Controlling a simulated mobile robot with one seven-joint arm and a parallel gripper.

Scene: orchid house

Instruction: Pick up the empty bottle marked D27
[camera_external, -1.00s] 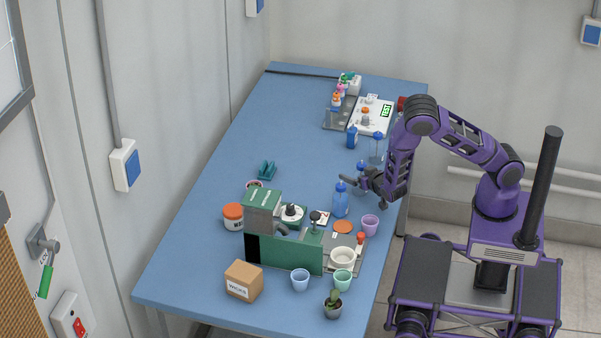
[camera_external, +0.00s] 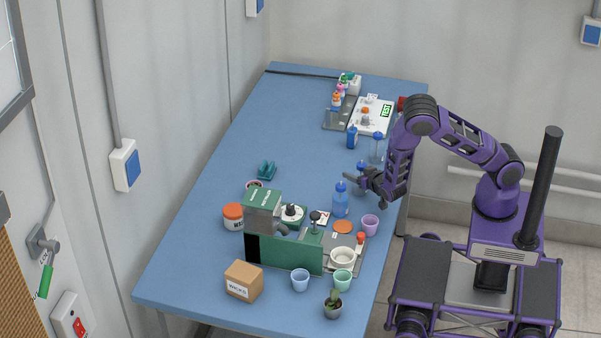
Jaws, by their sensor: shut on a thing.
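My gripper (camera_external: 367,181) is low over the right side of the blue table, shut on a bottle with a blue cap (camera_external: 361,166). The fingers hide most of this bottle's body, and its marking cannot be read. A clear bottle with a blue cap (camera_external: 377,150) stands behind my gripper, close to my arm. I cannot read D27 on any bottle.
A green machine (camera_external: 283,250), a purple cup (camera_external: 370,225) and an orange disc (camera_external: 343,226) are nearer the camera. A small blue bottle (camera_external: 352,137) and a white device (camera_external: 371,116) stand farther back.

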